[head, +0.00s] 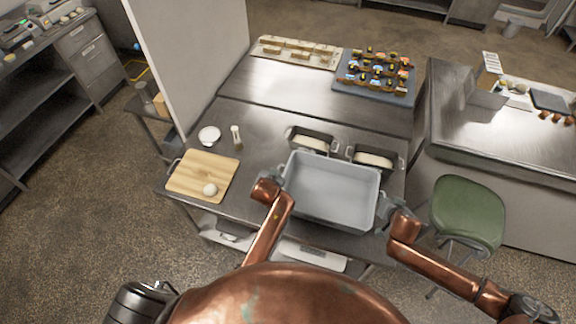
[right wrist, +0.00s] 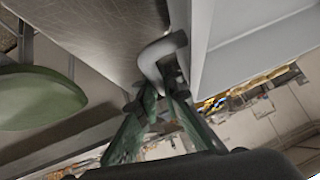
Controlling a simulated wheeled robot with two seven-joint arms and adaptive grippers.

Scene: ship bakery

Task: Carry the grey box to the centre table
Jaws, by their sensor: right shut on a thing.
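The grey box (head: 322,190) is open-topped and empty. It is over the front right part of the near metal table (head: 262,140); I cannot tell whether it rests on it. My right gripper (head: 388,207) is at the box's right side. In the right wrist view, its fingers (right wrist: 162,88) are closed around a grey handle (right wrist: 158,52) on the box wall (right wrist: 204,40). My left gripper (head: 280,180) is at the box's left side, its fingers too small and hidden to read. Which table is the centre one is unclear.
Two loaf tins (head: 312,140) (head: 374,158) stand just behind the box. A wooden board (head: 190,178) with a dough ball lies left. A blue-grey tray (head: 345,92) of pastries is further back. A green stool (head: 466,210) and another metal table (head: 470,125) are right.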

